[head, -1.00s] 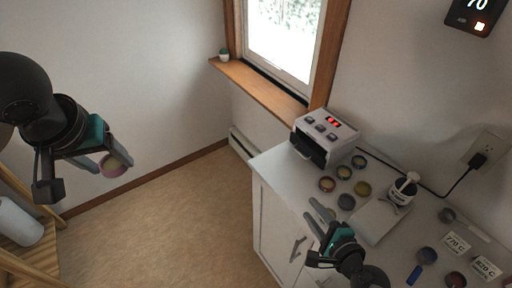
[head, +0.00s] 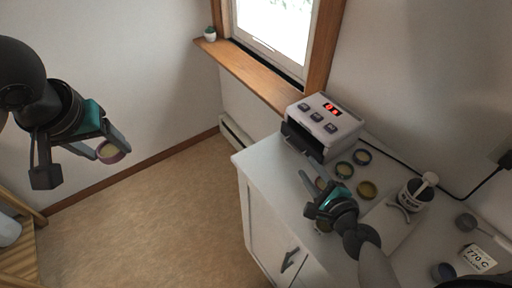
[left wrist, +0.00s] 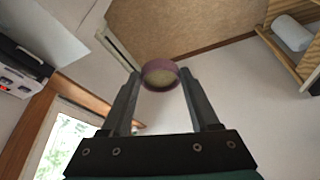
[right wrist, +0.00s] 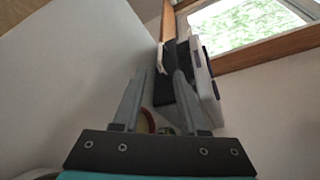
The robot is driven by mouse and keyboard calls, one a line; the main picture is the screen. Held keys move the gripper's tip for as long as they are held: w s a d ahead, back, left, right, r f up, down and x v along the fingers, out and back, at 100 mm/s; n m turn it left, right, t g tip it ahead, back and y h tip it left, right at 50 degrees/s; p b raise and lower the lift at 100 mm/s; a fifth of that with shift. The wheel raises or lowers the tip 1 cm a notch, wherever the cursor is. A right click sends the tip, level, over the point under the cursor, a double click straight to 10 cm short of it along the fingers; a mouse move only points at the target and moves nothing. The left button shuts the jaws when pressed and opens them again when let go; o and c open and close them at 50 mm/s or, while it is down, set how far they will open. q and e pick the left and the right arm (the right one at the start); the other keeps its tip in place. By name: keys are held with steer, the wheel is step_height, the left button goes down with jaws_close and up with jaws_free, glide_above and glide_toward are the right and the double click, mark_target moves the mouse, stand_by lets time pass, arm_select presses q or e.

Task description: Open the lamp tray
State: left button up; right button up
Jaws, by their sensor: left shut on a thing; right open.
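The white lamp (head: 330,121) stands at the far left end of the counter, with a red display and several buttons on top. Its dark tray front (head: 303,141) faces the room; it appears closed, but the view is partial. In the right wrist view the lamp (right wrist: 206,91) and its dark front (right wrist: 184,62) lie just beyond the fingers. My right gripper (head: 312,182) is open and empty above the counter, in front of the lamp and apart from it. My left gripper (head: 103,146) is shut on a round pink-rimmed dish (left wrist: 160,74) with pale yellow contents, over the floor.
A black cable runs behind. A window sill (head: 250,73) is beyond the lamp.

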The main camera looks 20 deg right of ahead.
mark_target(296, 152)
steer(key=x, duration=0.8)
steer(key=shift+c, duration=0.2)
jaws_close()
steer(key=shift+f, duration=0.1)
stand_by(1.2)
